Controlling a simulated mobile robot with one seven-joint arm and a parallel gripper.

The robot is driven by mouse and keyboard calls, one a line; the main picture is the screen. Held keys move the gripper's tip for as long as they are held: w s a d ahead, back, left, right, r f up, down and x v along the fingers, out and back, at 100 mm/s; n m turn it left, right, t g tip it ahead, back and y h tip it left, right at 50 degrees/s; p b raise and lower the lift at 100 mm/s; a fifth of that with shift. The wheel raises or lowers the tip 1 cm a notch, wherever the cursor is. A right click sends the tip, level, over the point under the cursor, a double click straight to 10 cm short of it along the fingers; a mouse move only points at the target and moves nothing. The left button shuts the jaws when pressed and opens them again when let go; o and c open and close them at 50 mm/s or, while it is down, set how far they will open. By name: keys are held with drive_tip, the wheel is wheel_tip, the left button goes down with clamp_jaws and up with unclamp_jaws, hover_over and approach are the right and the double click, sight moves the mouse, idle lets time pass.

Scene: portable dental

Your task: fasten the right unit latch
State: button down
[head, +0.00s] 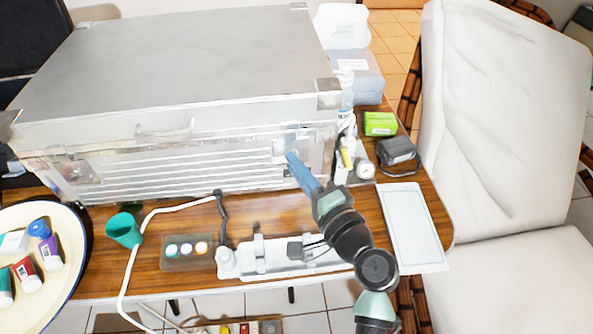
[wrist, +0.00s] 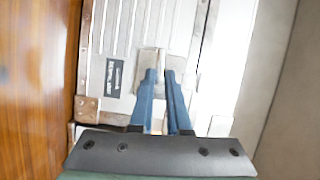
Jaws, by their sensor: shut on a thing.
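The silver case, the unit (head: 180,60), stands on the wooden table with its lid down. The right unit latch (head: 279,147) is a small metal piece on the right part of its front face. It also shows in the wrist view (wrist: 151,58) as a pale metal plate at the fingertips. My gripper (head: 293,158) reaches up to the front face from the right. Its blue fingers are close together in the wrist view (wrist: 160,76), shut on the latch. The fingers hide part of the latch, and I cannot tell whether it is hooked.
A white instrument holder (head: 262,257) lies below my arm. A white tray (head: 412,225), a green box (head: 380,123) and a dark device (head: 397,152) are at the right. A teal cup (head: 124,230) and a white cable are at the left front. A pale chair stands at the far right.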

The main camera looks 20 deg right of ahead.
drive_tip(key=shift+m, duration=0.4)
idle(0.3)
drive_tip(key=c, duration=0.9)
unclamp_jaws()
drive_tip(key=shift+s, duration=0.1)
drive_tip(key=s, duration=0.4)
drive_tip(key=s+d, duration=0.1)
drive_tip(key=s, duration=0.7)
drive_tip(key=shift+s+d, duration=0.2)
drive_tip(key=shift+s, duration=0.15)
